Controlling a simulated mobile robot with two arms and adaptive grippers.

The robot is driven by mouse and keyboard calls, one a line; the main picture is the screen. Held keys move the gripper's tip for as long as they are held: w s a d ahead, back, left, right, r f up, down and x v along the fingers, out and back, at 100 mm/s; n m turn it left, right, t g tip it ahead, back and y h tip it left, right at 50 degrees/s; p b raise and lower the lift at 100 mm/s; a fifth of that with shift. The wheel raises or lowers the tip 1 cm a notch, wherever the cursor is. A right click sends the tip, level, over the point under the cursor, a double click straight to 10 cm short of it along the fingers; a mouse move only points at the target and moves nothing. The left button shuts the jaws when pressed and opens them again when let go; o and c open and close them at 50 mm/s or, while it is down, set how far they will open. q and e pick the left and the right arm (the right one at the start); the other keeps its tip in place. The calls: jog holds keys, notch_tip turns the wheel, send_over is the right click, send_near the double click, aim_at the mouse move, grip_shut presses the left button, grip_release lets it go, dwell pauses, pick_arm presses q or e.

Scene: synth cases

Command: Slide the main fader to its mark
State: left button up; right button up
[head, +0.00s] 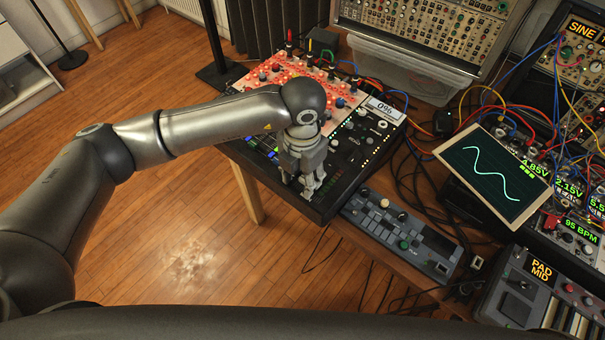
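The mixer console (345,158) is a black desk unit with red-lit knob rows at its back left and blue-lit faders at its front left. A small white display (384,110) at its right back corner appears to read 0%. My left gripper (303,188) points down over the front part of the console, with its fingertips at or just above the panel. Its fingers are small here, and I cannot tell whether they are apart or closed on a fader cap. The main fader and its mark are not discernible; the gripper may cover them. My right gripper is not in view.
A grey controller (402,232) lies just right of the console. A tilted waveform screen (493,173), a pad unit (540,290) and modular racks (430,30) crowd the right and back. Loose cables run between them. The wooden floor (190,225) at left is mostly clear.

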aim_at(303, 180)
pick_arm(q)
notch_tip(303, 180, up, 12)
dwell(0.6)
dwell(0.4)
